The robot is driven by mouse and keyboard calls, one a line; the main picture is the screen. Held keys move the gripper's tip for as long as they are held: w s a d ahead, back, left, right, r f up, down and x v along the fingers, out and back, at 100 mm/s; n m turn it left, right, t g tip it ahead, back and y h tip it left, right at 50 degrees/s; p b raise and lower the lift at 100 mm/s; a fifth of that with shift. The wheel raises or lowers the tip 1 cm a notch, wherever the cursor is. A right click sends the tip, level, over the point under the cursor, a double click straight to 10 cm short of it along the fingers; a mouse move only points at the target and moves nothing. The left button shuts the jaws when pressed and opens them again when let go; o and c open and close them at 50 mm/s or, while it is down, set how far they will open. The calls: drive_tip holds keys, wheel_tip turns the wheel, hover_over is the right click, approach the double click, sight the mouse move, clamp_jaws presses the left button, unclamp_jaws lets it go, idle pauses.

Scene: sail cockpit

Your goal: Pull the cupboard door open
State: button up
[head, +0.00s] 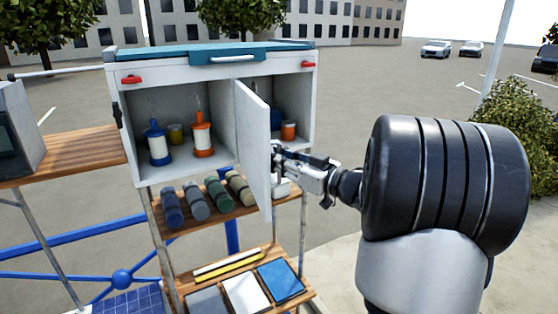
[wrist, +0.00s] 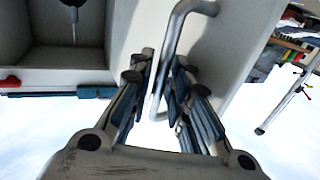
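The cupboard (head: 128,107) is a white box with a blue top lid. Its white door (head: 253,145) stands swung well out towards the head camera, joined near the middle of the front, and the left compartment is exposed. My gripper (head: 280,160) is at the right face of the door, near its outer edge. In the wrist view, the bent metal door handle (wrist: 172,45) runs between the two fingers of my gripper (wrist: 164,78). The fingers are close in on the bar and look shut on it. The exact contact is partly hidden.
Several spools, including an orange and white one (head: 202,138), stand inside the cupboard. Several rolled bundles (head: 195,203) lie on the shelf below, under the door. A wooden counter (head: 75,155) is at the left.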

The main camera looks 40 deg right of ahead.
drive_tip(key=s+d, duration=0.2)
drive_tip(key=s, duration=1)
drive_tip(key=shift+d, duration=0.15)
